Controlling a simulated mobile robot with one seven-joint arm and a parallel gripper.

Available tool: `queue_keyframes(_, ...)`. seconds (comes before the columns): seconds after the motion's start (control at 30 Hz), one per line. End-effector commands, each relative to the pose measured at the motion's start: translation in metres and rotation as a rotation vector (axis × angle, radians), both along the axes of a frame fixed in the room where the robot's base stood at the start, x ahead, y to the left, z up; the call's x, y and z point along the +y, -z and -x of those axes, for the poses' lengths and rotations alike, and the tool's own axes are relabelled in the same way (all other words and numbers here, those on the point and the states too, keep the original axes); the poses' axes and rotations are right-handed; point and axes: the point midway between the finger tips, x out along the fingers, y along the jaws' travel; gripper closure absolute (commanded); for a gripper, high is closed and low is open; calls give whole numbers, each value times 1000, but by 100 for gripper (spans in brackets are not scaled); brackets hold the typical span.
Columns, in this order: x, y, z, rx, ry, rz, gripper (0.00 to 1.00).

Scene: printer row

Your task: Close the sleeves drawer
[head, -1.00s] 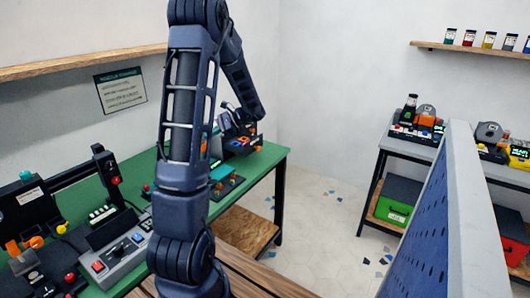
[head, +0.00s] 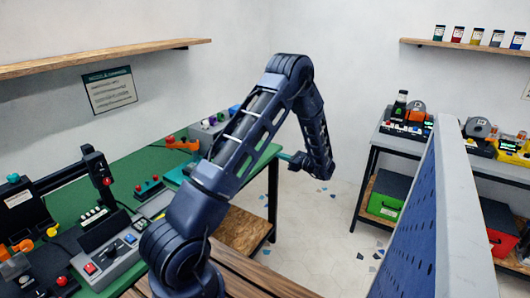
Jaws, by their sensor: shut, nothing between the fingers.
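No drawer label reads "sleeves" legibly, so I cannot tell which one it is. A dark grey box with a green front (head: 384,206) stands on the lower shelf of the right-hand table, with a small white label. A second dark box with a red front (head: 501,242) stands farther right on a low shelf, partly cut off by the frame. I cannot tell how far either front is pulled out. My gripper (head: 285,157) is small in view at the end of the folded arm, near the green table's far right corner. It is shut and empty, well left of both boxes.
A blue perforated panel (head: 413,235) stands between me and the right-hand tables, hiding part of them. The green-topped table (head: 130,175) at left carries several devices. Open tiled floor (head: 318,235) lies between, with scattered chips.

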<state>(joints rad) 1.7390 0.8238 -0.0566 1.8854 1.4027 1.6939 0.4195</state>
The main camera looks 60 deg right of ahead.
Motion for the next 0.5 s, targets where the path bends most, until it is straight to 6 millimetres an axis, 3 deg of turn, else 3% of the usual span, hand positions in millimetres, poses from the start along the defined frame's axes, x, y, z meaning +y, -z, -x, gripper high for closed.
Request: queue_keyframes(0.5, 1, -1, -82, 0, -6, 1, 100)
